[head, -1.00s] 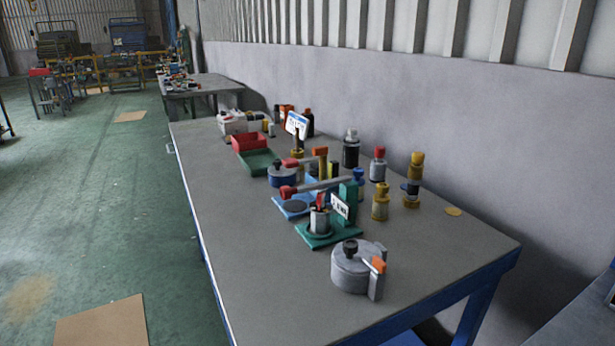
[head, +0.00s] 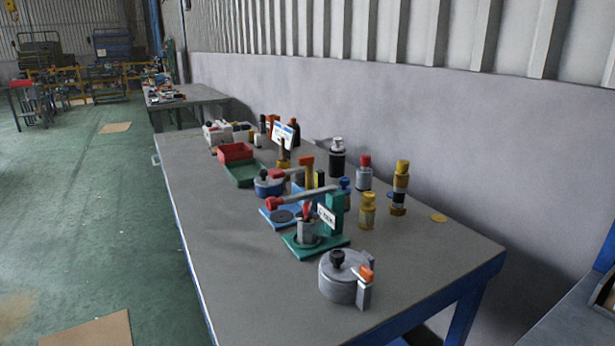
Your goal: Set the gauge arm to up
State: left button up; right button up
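A grey lever arm with a red knob (head: 271,203) reaches left from a green post (head: 331,213) on the table. It lies nearly level, above a blue base plate (head: 268,213) with a dark round disc. A second, shorter lever with a red end (head: 276,174) joins an orange post (head: 307,170) just behind it, also about level. I cannot tell for certain which lever is the gauge arm. A white label sits on the green post, and a green base (head: 303,249) holds a metal cup with a red item. Neither of my grippers is in view.
A grey round pot (head: 338,287) with a black knob and orange-tipped handle stands nearest. Several bottles stand along the wall side. A red and green tray (head: 243,175) and a white bin (head: 222,133) are farther back. The table's (head: 208,242) left side is clear.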

aim_at(272, 202)
jog(key=k, duration=0.5)
jog(key=u, duration=1.5)
jog(key=i, duration=0.8)
jog(key=z, duration=1.85)
